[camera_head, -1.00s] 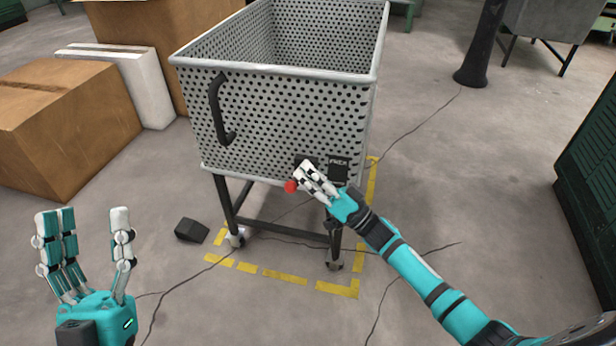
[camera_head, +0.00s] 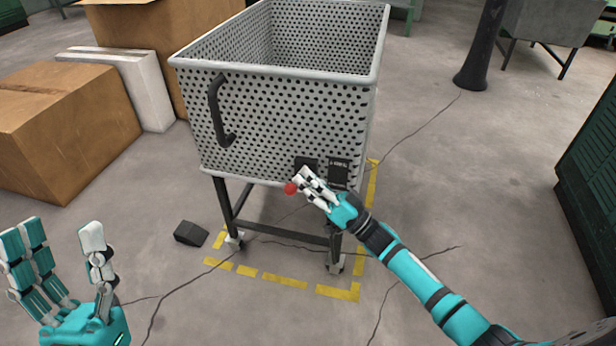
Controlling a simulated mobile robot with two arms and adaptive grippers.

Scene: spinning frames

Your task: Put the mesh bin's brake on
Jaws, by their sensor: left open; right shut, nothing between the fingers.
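The grey perforated mesh bin (camera_head: 270,110) stands on a dark legged frame with castors, a black handle (camera_head: 218,110) on its front. A red knob (camera_head: 290,188) sits at the bin's lower front edge, beside a small black plate (camera_head: 306,163) and a dark label (camera_head: 339,172). My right gripper (camera_head: 303,180) is shut and empty, its fingertips right at the red knob; I cannot tell whether they touch it. The knob's lever is hidden behind the fingers. My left gripper (camera_head: 62,252) is open and empty at the lower left, well away from the bin.
Cardboard boxes (camera_head: 65,125) and a white panel (camera_head: 150,90) stand at the left. A black wedge (camera_head: 190,233) lies on the floor left of the bin. Yellow tape (camera_head: 285,279) marks the floor around the bin. A dark green cabinet (camera_head: 590,170) stands at the right.

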